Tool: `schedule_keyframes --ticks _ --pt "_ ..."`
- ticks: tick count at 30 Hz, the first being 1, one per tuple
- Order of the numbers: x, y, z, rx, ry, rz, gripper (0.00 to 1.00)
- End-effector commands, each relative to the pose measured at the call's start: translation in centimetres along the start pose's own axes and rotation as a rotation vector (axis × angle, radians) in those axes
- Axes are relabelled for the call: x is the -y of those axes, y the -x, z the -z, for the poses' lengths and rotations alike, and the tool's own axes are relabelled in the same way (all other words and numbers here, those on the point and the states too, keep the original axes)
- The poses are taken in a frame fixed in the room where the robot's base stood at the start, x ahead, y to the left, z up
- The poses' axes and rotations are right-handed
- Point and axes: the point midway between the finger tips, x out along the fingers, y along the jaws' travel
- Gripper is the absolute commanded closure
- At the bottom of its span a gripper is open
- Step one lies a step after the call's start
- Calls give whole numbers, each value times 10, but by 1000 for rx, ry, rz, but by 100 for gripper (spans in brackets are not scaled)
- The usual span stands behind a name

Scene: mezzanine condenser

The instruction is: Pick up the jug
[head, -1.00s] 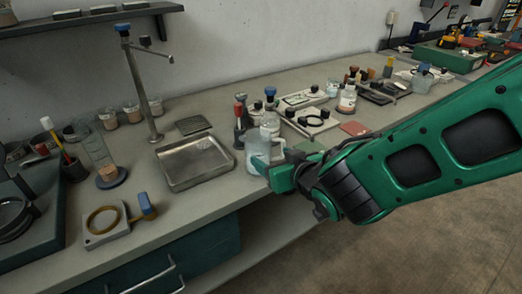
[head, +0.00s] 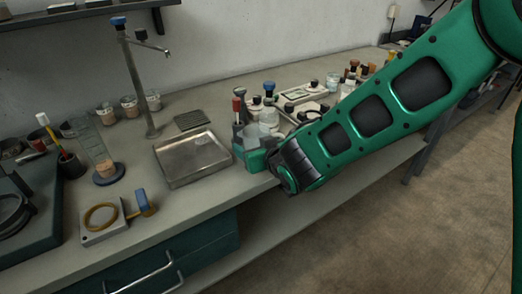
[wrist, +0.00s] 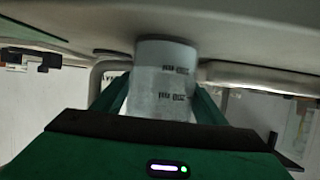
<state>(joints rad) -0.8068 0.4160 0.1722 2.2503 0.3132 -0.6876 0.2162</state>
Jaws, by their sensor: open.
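The jug (wrist: 163,78) is a pale, translucent cylinder with dark printed marks. In the wrist view it stands between the two fingers of my gripper (wrist: 160,100), with its handle (wrist: 98,78) showing at the left. In the head view only the upper part of the jug (head: 252,131) shows, behind and above my green gripper (head: 246,146), near the counter's front edge. My gripper is open, low around the jug. Whether a finger touches it cannot be told.
A metal tray (head: 192,160) lies just left of my gripper. Bottles, including a blue-capped one (head: 269,112), stand close behind the jug. A tap (head: 143,85) rises behind the tray. A grey block with a yellow ring (head: 101,222) sits at front left.

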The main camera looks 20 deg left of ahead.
Motion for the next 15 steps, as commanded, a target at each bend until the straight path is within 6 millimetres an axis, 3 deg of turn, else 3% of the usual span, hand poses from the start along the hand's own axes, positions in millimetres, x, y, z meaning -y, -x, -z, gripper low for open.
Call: schedule_keyframes --ticks 10,15 --pt "-1 -8 0 0 1 -1 34" --pt "-1 -8 0 0 0 -1 68"
